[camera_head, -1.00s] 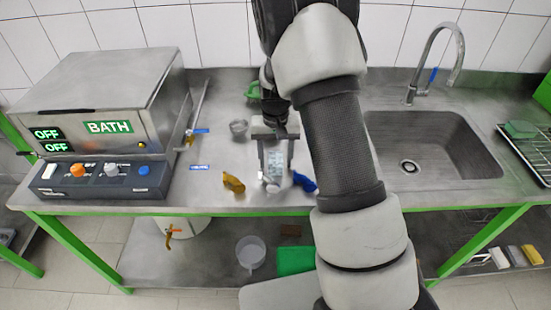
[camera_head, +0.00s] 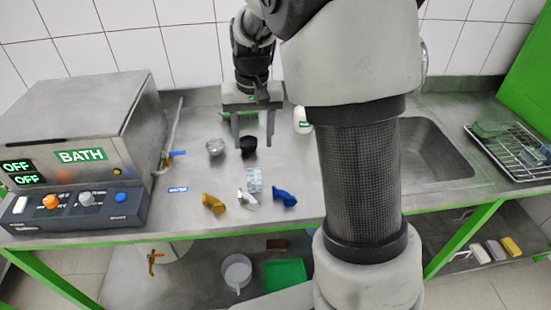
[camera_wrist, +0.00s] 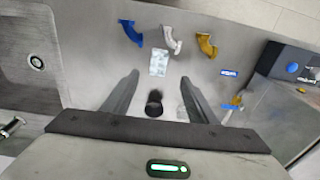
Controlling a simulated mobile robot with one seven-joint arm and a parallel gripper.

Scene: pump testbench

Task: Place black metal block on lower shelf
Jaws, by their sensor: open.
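A small black cylindrical piece (camera_head: 248,147) stands on the steel worktop; it is the only loose black item I see there, and I cannot tell whether it is the metal block. My gripper (camera_head: 253,143) is open and empty, pointing down above it. In the wrist view the black piece (camera_wrist: 154,104) lies between my spread fingers (camera_wrist: 160,78), not held. The lower shelf (camera_head: 205,285) runs under the worktop, with bare grey surface showing at the left front.
Yellow (camera_head: 213,203), silver (camera_head: 246,198) and blue (camera_head: 284,198) fittings lie near the front edge. A glass dish (camera_head: 215,147) stands beside the black piece. The bath unit (camera_head: 80,140) is left, the sink (camera_head: 435,150) right. The shelf holds a white jug (camera_head: 237,271) and green tray (camera_head: 285,274).

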